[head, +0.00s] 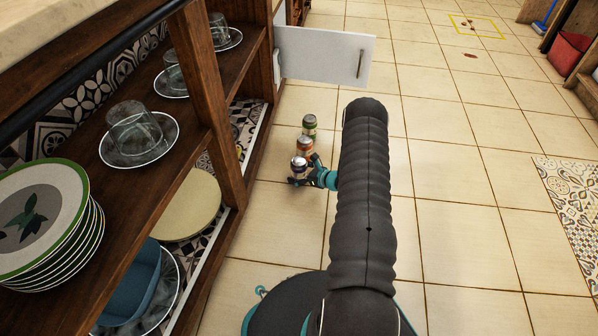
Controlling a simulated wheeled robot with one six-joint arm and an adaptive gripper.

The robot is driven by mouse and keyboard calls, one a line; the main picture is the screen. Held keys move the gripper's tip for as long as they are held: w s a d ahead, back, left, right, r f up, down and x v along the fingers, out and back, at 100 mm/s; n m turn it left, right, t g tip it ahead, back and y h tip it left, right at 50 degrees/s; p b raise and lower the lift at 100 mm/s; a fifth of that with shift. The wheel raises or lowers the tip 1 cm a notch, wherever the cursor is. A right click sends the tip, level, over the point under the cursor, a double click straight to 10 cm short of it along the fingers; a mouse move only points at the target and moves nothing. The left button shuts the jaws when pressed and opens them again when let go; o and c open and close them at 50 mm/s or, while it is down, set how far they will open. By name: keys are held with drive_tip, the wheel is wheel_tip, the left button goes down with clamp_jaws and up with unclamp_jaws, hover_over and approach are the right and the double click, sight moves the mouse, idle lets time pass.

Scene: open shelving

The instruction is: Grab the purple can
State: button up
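The purple can (298,163) has a silvery top and shows in the head view, left of my arm. It is the nearest of three cans in a short row. My gripper (301,174) is at this can, reaching in from the right. One dark finger shows along the can's near side, and another dark part shows on its far right side. The lower part of the can is hidden by the gripper. I cannot tell whether the fingers press on the can or whether it is lifted.
An orange can (304,145) stands just behind the purple one, with a green can (309,124) beyond it. Wooden shelving (225,150) with plates and glasses runs along the left. A white cabinet door (325,57) stands open behind. The tiled floor (460,220) to the right is clear.

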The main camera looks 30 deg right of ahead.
drive_tip(key=c, duration=1.4)
drive_tip(key=shift+r, duration=0.1)
drive_tip(key=shift+c, duration=0.2)
